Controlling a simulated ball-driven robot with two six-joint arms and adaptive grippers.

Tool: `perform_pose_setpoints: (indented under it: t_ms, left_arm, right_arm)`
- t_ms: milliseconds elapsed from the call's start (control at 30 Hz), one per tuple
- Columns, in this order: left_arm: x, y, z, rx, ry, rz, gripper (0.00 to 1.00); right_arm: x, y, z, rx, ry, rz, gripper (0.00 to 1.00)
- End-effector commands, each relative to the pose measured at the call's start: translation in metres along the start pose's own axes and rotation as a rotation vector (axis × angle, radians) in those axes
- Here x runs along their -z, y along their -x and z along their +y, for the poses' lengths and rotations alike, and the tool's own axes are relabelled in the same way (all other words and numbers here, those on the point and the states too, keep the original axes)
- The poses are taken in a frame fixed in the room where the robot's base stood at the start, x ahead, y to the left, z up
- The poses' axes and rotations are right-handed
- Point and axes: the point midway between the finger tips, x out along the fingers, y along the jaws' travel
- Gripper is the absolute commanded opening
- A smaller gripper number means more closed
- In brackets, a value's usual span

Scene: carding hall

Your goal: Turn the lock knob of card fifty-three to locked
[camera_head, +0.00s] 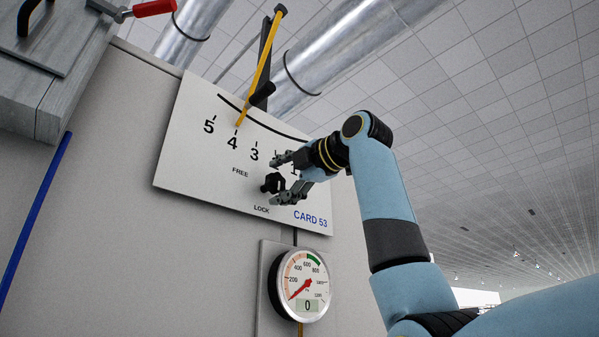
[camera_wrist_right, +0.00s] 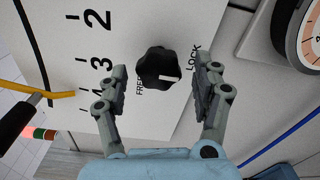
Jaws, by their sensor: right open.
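The card 53 panel (camera_head: 185,165) is a white tilted plate marked FREE, LOCK and a number scale. Its black lobed lock knob (camera_head: 270,184) is partly hidden by my right gripper (camera_head: 277,179). My right gripper (camera_wrist_right: 162,82) is open, one finger on each side of the knob, with gaps visible in the picture. My left gripper is not in view.
A round gauge (camera_head: 304,286) reading 0 is mounted below the panel. A yellow pointer arm (camera_head: 257,75) crosses the scale near 4. A grey box (camera_head: 50,90) and a red handle (camera_head: 154,8) are at upper left, with a blue rod (camera_head: 38,215) below.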

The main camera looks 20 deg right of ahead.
Motion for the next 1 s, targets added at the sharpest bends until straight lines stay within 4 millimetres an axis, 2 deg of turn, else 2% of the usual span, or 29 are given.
perform_pose_setpoints:
  t_ms: [200, 400, 600, 1000]
  left_arm:
    - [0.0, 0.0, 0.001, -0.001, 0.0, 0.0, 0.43]
    - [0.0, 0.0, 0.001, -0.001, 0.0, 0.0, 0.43]
    - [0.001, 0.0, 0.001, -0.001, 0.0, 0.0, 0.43]
    - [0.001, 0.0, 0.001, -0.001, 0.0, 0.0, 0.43]
  right_arm:
    - [-0.002, 0.051, -0.001, -0.001, 0.003, -0.005, 0.67]
    - [-0.001, 0.084, -0.001, 0.002, 0.001, -0.003, 0.67]
    - [0.0, 0.096, -0.002, 0.004, 0.0, -0.001, 0.67]
    - [0.0, 0.096, -0.002, 0.003, -0.001, 0.0, 0.67]
